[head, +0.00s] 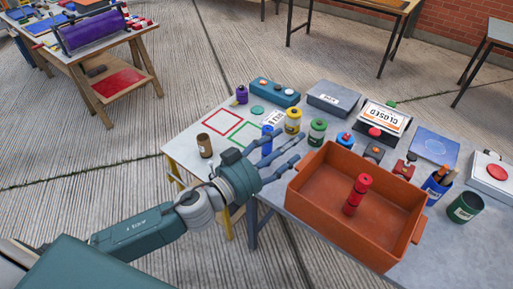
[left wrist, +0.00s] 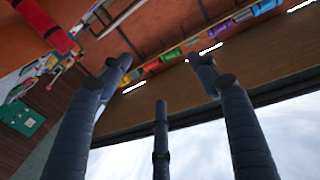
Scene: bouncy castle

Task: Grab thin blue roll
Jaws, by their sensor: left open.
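A thin blue roll (head: 267,138) stands upright on the grey table, just behind my left gripper in the head view. My left gripper (head: 287,150) has its three fingers spread, with nothing between them, in front of the blue roll. The fingers hide part of the roll, and I cannot tell whether they touch it. In the left wrist view the open fingers (left wrist: 160,75) show no blue roll between them. My right gripper is not in view.
An orange crate (head: 325,208) with a red roll (head: 357,195) stands right of my gripper. A yellow roll (head: 293,120), a green roll (head: 317,131) and a brown roll (head: 204,146) stand nearby. Red (head: 221,122) and green outlined squares lie on the table behind.

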